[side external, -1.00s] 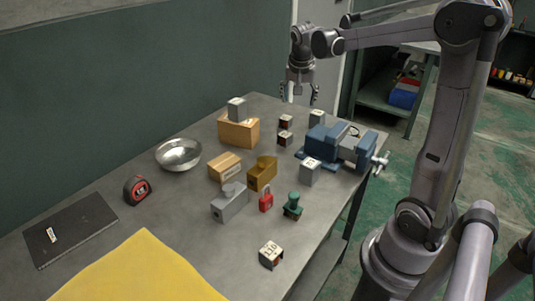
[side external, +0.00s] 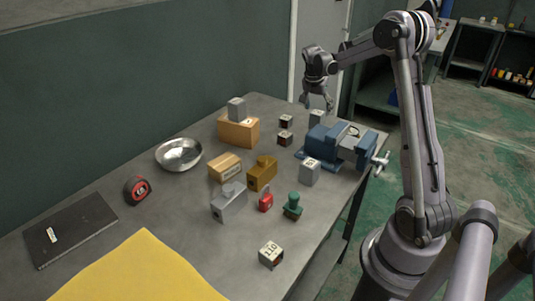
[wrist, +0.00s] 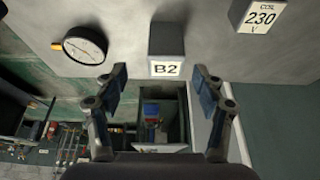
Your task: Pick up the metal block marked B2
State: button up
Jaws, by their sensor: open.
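The metal block marked B2 (wrist: 166,42) is grey, with a white label on the face toward me, at the top centre of the wrist view. My gripper (wrist: 160,82) is open and empty, its two fingers spread below the block in that picture and apart from it. In the side view my gripper (side external: 318,103) hangs over the far right part of the bench, just above a grey block (side external: 316,118) behind the blue vise. That block seems to be B2, but its mark cannot be read there.
A round gauge (wrist: 85,45) and a block labelled COIL 230 V (wrist: 260,17) flank B2 in the wrist view. The blue vise (side external: 340,143) stands close by in the side view. Another grey block (side external: 236,108) sits on a wooden box (side external: 238,132). Small dark blocks (side external: 286,121) stand left.

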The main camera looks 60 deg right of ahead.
aim_at(317, 112)
jog(key=x, duration=0.4)
jog(key=shift+w+d, duration=0.2)
jog(key=shift+w, duration=0.2)
jog(key=shift+d+f, duration=0.2)
jog(key=shift+f, duration=0.25)
jog(key=shift+r, duration=0.1)
grip_shut()
